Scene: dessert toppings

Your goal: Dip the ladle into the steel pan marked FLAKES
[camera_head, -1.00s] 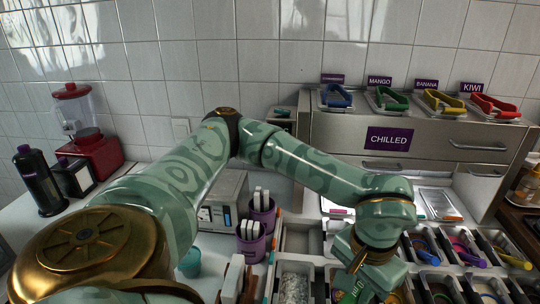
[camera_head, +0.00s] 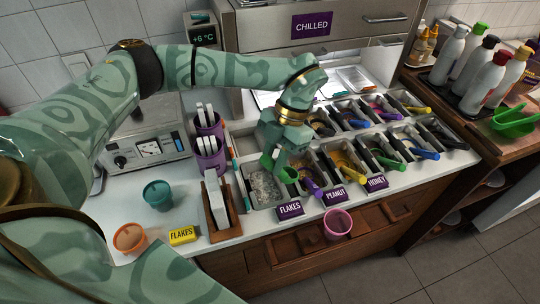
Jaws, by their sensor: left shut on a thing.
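The steel pan marked FLAKES (camera_head: 262,190) holds pale, whitish bits and sits at the front left of the row of pans. Its purple FLAKES label (camera_head: 290,209) is at its front edge. My left gripper (camera_head: 281,160) points down above the right side of this pan. It is shut on a green ladle (camera_head: 287,175), whose cup-like part shows beside the fingers near the pan's right rim. I cannot tell whether the ladle touches the flakes. The gripper hides part of the pan's back right. My right gripper is not in view.
Pans marked PEANUT (camera_head: 336,196) and HONEY (camera_head: 376,184), with coloured handles, adjoin on the right. A wooden holder (camera_head: 220,206) and purple cups (camera_head: 208,155) stand close on the left. A pink cup (camera_head: 338,224) is in front, below the labels.

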